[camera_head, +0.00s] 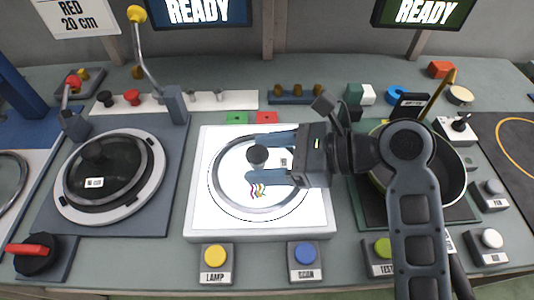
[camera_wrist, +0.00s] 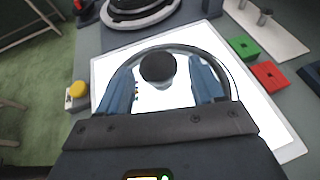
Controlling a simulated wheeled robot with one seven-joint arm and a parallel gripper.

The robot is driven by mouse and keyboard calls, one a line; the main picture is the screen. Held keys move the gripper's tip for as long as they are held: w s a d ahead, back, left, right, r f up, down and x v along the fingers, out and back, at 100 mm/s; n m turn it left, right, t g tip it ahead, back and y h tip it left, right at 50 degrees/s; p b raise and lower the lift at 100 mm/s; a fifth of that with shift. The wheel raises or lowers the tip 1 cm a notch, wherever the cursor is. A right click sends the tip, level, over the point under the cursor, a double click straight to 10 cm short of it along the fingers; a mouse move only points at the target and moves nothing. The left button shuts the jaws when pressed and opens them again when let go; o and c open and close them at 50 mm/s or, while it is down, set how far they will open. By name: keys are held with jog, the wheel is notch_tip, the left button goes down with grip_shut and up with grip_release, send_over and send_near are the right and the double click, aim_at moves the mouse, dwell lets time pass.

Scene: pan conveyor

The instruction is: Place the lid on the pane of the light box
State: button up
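The light box (camera_head: 200,222) stands in the middle of the bench, its white pane lit. A round clear lid (camera_head: 217,190) with a grey rim and a dark knob (camera_head: 258,155) lies over the pane and looks flat on it. Small coloured wavy marks and a label show within its rim. My gripper (camera_head: 254,160) reaches in from the right, with one blue finger on each side of the knob. In the wrist view the fingers (camera_wrist: 163,80) stand apart with gaps beside the knob (camera_wrist: 157,66), so they are open. The pane (camera_wrist: 105,72) shows around the lid there.
A second, dark-looking lid (camera_head: 105,168) sits on a round stand at left. A pan (camera_head: 459,180) stands at right, partly behind my arm. Yellow (camera_head: 215,252) and blue (camera_head: 304,250) buttons stand in front of the light box. Green and red blocks (camera_head: 265,117) lie behind it.

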jog(key=shift+r, duration=0.1)
jog(key=v, duration=1.2)
jog(key=shift+p, duration=0.4)
jog(key=shift+s, duration=0.1)
